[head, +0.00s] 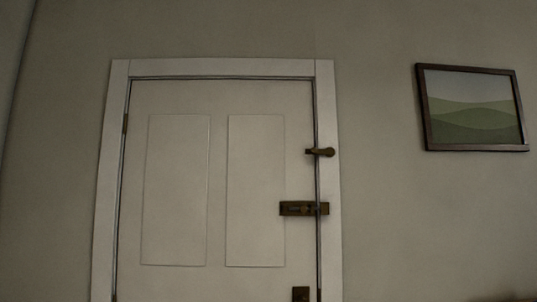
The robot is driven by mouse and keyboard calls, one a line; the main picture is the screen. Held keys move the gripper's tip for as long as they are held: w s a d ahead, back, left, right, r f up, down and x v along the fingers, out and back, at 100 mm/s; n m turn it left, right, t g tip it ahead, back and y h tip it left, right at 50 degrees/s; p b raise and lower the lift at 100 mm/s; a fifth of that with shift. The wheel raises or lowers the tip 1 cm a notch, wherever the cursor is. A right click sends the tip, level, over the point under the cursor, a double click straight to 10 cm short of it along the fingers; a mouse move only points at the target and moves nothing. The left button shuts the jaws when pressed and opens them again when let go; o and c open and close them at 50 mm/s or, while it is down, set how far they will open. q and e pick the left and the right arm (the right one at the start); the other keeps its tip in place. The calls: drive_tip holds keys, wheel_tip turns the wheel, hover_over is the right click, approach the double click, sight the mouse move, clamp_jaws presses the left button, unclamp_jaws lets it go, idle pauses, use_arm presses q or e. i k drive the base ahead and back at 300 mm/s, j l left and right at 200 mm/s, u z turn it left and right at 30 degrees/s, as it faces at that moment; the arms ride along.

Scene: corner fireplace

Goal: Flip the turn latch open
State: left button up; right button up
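In the head view a small brass turn latch (321,152) sits at the right edge of a white panelled door (218,190). Its arm lies about level across the gap between the door and the white frame, with the rounded knob end on the frame side. Below it a dark brass slide bolt (303,208) also spans the gap between door and frame. The door looks closed. Neither of my grippers shows in the head view.
A dark fitting (300,294) on the door is cut off by the bottom edge. A framed landscape picture (472,108) hangs on the grey wall (420,220) to the right. Nothing stands in front of the visible part of the door.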

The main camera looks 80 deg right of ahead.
sight(313, 150)
drive_tip(key=z, duration=2.95)
drive_tip(key=i+l+z, duration=0.15)
drive_tip(key=i+z, duration=0.85)
drive_tip(key=i+j, duration=0.05)
